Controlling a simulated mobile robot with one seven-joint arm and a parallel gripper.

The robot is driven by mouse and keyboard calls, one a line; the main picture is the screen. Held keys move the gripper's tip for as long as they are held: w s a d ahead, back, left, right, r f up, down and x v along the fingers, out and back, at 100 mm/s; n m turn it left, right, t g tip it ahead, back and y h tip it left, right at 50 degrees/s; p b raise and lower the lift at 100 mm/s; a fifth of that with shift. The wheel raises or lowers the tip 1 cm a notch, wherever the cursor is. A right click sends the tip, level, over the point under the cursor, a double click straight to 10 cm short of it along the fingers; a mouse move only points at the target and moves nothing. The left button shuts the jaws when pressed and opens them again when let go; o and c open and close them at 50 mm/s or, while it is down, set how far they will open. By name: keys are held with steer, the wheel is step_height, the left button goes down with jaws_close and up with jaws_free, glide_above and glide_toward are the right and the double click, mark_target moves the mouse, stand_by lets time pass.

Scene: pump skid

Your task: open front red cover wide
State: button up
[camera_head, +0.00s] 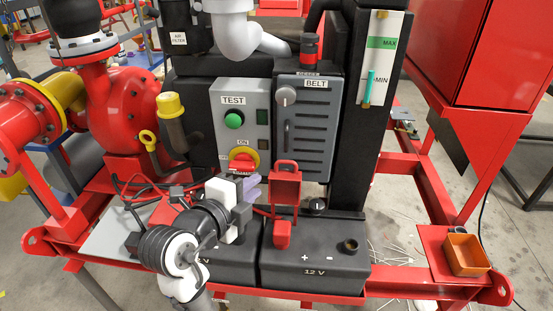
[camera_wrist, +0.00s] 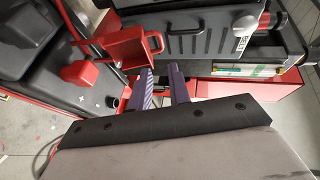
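The red cover (camera_head: 286,187) stands roughly upright above the black 12 V battery, its hollow side facing the head camera and a small loop handle at its top. My gripper (camera_head: 256,186), with purple fingers, is just left of the cover. In the wrist view its fingers (camera_wrist: 163,78) are apart with nothing between them. I see no contact with the cover.
The control box (camera_head: 241,125) with a green button and red knob is behind my gripper. The grey BELT panel (camera_head: 304,130) stands behind the cover. The battery (camera_head: 315,262) lies below. An orange bin (camera_head: 466,255) is at the far right.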

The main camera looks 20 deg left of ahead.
mark_target(285, 163)
steer(key=p+x, duration=0.4)
steer(key=x, duration=0.9)
steer(key=shift+w+d, duration=0.1)
jaws_close()
